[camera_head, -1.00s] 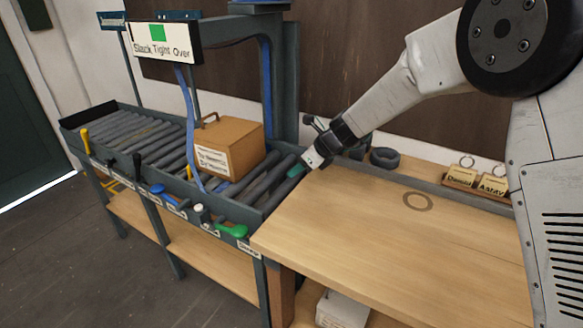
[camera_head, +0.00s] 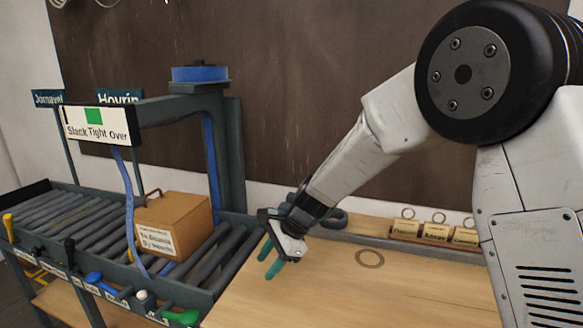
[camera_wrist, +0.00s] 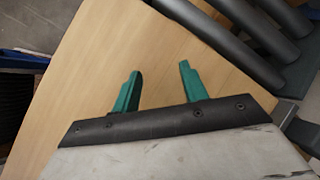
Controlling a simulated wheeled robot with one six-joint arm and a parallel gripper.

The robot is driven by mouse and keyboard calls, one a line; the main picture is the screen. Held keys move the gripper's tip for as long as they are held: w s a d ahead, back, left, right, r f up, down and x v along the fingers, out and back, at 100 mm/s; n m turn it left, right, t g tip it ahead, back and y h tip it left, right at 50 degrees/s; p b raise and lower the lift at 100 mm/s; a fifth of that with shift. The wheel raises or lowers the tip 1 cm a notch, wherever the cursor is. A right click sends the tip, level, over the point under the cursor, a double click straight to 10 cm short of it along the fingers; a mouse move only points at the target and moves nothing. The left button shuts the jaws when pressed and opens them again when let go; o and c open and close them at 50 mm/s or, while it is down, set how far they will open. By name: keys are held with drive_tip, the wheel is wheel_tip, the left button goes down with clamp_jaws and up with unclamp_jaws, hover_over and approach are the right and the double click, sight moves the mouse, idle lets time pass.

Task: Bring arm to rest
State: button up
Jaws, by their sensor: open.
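My gripper (camera_head: 270,268) is open and empty in the head view, with its green fingers pointing down over the left end of the wooden bench top (camera_head: 330,290). In the wrist view the two green fingers of my gripper (camera_wrist: 158,85) stand well apart with only bare bench top (camera_wrist: 95,60) between and beyond them. My arm comes in from the right and slopes down to the left. A dark ring-shaped thing behind my wrist is partly hidden.
A roller conveyor (camera_head: 60,222) holds a cardboard box (camera_head: 173,222) left of the bench. A frame carries a blue strap (camera_head: 130,205) and a "Slack Tight Over" sign (camera_head: 98,124). Coloured handles, one green (camera_head: 181,317), line its front. Labelled tags (camera_head: 435,231) stand at the bench's back.

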drive_tip(key=s+d+r+n+h, duration=0.2)
drive_tip(key=s+d+r+n, duration=0.2)
drive_tip(key=s+d, duration=0.6)
drive_tip(key=s+d+r+n+t+h, duration=0.1)
drive_tip(key=s+d+r+n+h, duration=0.1)
drive_tip(key=s+d+r+n, duration=0.2)
drive_tip(key=s+d+r+n+t+h, duration=0.1)
drive_tip(key=s+d+r+n, duration=0.3)
drive_tip(key=s+d, duration=1.4)
drive_tip(key=shift+d+r+h, duration=0.45)
drive_tip(key=shift+r+h, duration=0.25)
drive_tip(key=shift+r, duration=1.55)
